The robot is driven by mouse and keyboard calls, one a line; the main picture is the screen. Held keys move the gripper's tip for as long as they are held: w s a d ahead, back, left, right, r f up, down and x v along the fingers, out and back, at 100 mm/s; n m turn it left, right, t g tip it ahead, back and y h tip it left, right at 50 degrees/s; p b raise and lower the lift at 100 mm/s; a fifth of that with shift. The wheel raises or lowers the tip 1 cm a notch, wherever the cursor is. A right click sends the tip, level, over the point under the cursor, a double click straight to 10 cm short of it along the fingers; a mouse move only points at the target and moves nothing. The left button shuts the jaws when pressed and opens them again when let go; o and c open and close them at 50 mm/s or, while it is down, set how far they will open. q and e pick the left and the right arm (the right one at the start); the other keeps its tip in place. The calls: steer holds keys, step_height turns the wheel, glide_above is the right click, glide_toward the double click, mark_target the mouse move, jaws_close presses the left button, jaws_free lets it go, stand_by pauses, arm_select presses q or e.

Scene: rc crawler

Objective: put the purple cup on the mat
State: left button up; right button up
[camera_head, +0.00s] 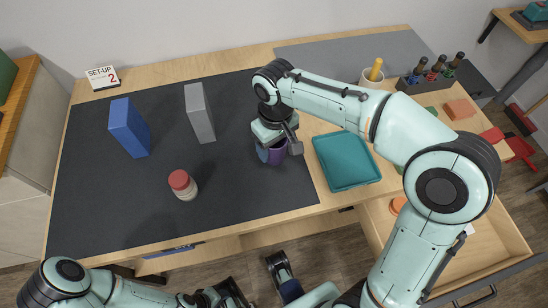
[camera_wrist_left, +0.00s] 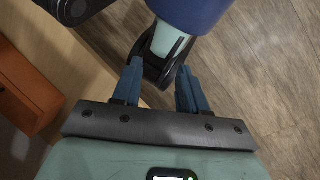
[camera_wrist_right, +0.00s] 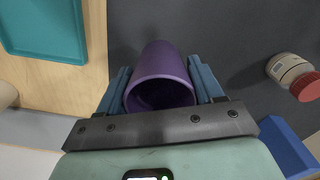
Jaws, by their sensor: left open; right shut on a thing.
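The purple cup (camera_head: 278,154) is between the fingers of my right gripper (camera_head: 272,150), near the right edge of the dark mat (camera_head: 110,200). In the right wrist view the cup (camera_wrist_right: 160,75) has its open mouth toward the camera, and the right gripper (camera_wrist_right: 160,90) is shut on it. Dark mat (camera_wrist_right: 235,40) lies behind the cup there. I cannot tell whether the cup's base touches the mat. My left gripper (camera_wrist_left: 160,85) is open and empty, low in front of the table, with floor beyond its fingers.
On the mat stand a blue box (camera_head: 129,127), a grey box (camera_head: 200,113) and a red-lidded jar (camera_head: 183,185). A teal tray (camera_head: 345,161) lies right of the mat. A bottle holder (camera_head: 428,82) stands at the back right. An open drawer (camera_head: 495,250) juts out at the front right.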

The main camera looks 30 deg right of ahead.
mark_target(275, 156)
arm_select(q)
steer(key=shift+w+a+f+t+b, duration=0.25)
steer(key=shift+w+f+b, duration=0.1)
steer(key=shift+w+f, duration=0.15)
steer(key=shift+w+a+f+t+b, duration=0.2)
steer(key=shift+w+f+b, duration=0.15)
steer(key=shift+w, duration=0.2)
arm_select(e)
steer(key=shift+f, duration=2.9)
arm_select(q)
steer(key=shift+f, duration=0.1)
arm_select(e)
steer(key=shift+f, duration=0.1)
steer(key=shift+f, duration=0.1)
steer(key=o, duration=1)
arm_select(q)
steer(key=shift+w, duration=0.1)
